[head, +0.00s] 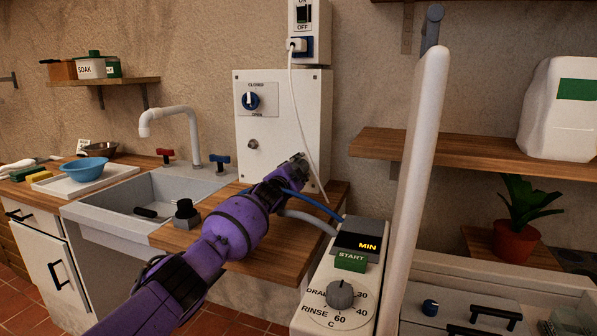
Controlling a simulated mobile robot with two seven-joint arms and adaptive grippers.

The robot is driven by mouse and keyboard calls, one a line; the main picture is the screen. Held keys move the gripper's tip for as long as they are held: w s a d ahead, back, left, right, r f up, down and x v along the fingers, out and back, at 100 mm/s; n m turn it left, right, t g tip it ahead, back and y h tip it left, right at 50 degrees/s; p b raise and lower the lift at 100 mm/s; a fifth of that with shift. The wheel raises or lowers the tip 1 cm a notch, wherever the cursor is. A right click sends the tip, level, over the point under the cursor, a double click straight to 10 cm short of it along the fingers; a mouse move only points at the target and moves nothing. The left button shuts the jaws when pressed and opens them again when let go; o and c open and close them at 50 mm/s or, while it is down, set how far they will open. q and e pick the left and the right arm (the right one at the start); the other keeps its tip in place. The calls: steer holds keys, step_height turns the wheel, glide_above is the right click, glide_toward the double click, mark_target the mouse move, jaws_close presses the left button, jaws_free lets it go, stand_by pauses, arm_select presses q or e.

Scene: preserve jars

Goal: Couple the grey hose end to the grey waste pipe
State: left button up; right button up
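A grey hose (308,221) runs left from behind the white machine with the dial (340,290) across the wooden counter. Its end is hidden behind my purple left arm. A thinner blue hose (318,204) runs just above it and also passes behind my arm. I cannot make out the grey waste pipe; my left arm and gripper cover the area at the foot of the white wall box (283,125). My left gripper (299,163) is in front of the box's lower right part, above the counter. Its fingers are dark and small, so their opening is unclear. My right gripper is out of view.
A white cable (293,90) hangs from the wall switch past my gripper. A sink (150,208) with a white tap (190,125) lies to the left. A tall white upright panel (415,190) stands right of the machine. A shelf (470,160) holds a white canister (560,110).

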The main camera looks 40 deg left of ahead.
arm_select(q)
steer(key=shift+o, duration=1)
steer(key=shift+f, duration=0.1)
steer(key=shift+s+d, duration=0.25)
steer(key=shift+s, duration=0.2)
steer(key=v, duration=1.1)
